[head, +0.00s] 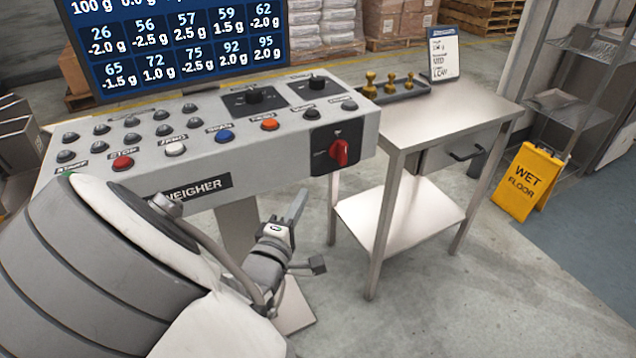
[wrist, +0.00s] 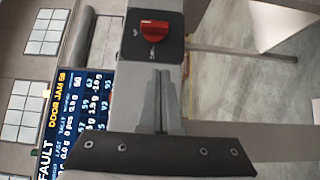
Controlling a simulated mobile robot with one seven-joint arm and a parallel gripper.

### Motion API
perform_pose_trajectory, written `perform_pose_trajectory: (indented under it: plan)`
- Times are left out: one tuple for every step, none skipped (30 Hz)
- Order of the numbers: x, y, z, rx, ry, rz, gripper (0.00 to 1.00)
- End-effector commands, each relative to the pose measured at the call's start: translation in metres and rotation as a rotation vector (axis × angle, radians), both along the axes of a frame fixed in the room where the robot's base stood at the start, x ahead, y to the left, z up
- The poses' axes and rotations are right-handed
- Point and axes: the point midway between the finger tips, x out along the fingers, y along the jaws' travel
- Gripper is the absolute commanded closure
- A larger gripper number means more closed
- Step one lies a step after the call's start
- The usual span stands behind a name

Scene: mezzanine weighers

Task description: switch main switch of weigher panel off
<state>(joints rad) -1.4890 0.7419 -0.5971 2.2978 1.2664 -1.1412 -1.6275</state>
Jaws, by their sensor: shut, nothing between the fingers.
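The weigher panel (head: 255,155) is a pale grey console marked "WEIGHER". Its main switch (head: 339,152) is a red rotary handle on a black plate at the right end of the front face. In the head view the handle stands about upright; the small plate labels are too blurred to read. The wrist view shows the red switch (wrist: 155,35) at top centre, ahead of the fingers and apart from them. My gripper (head: 300,194) is shut and empty, in front of the panel, below and left of the switch. Its fingertips also show in the wrist view (wrist: 161,72).
A steel table (head: 440,115) with brass weights (head: 390,84) stands close on the right. A yellow wet-floor sign (head: 531,182) stands farther right.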

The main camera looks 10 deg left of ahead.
Motion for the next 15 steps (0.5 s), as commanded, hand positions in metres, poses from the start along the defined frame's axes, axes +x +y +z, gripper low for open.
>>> perform_pose_trajectory:
  plan:
    - [0.007,-0.002,-0.002,0.001,-0.001,-0.002,1.00]
    - [0.011,-0.003,-0.002,0.001,-0.001,-0.004,1.00]
    - [0.018,-0.005,-0.002,0.000,-0.001,-0.005,1.00]
    - [0.024,-0.006,-0.003,0.001,-0.002,-0.004,1.00]
    - [0.030,-0.007,-0.003,0.002,-0.002,-0.005,1.00]
    - [0.039,-0.009,-0.003,0.001,-0.001,-0.005,1.00]
    - [0.045,-0.011,-0.003,0.000,-0.003,-0.005,1.00]
    - [0.052,-0.012,-0.004,0.001,-0.002,-0.004,1.00]
    - [0.061,-0.013,-0.004,0.001,-0.001,-0.005,1.00]
    - [0.067,-0.015,-0.003,-0.001,-0.003,-0.004,1.00]
    - [0.074,-0.016,-0.004,0.000,-0.002,-0.005,1.00]
    - [0.082,-0.017,-0.004,0.000,-0.002,-0.003,1.00]
    - [0.088,-0.018,-0.003,0.000,-0.002,-0.004,1.00]
    - [0.093,-0.020,-0.003,-0.001,-0.001,-0.004,1.00]
    - [0.097,-0.026,-0.004,-0.001,-0.001,-0.004,1.00]
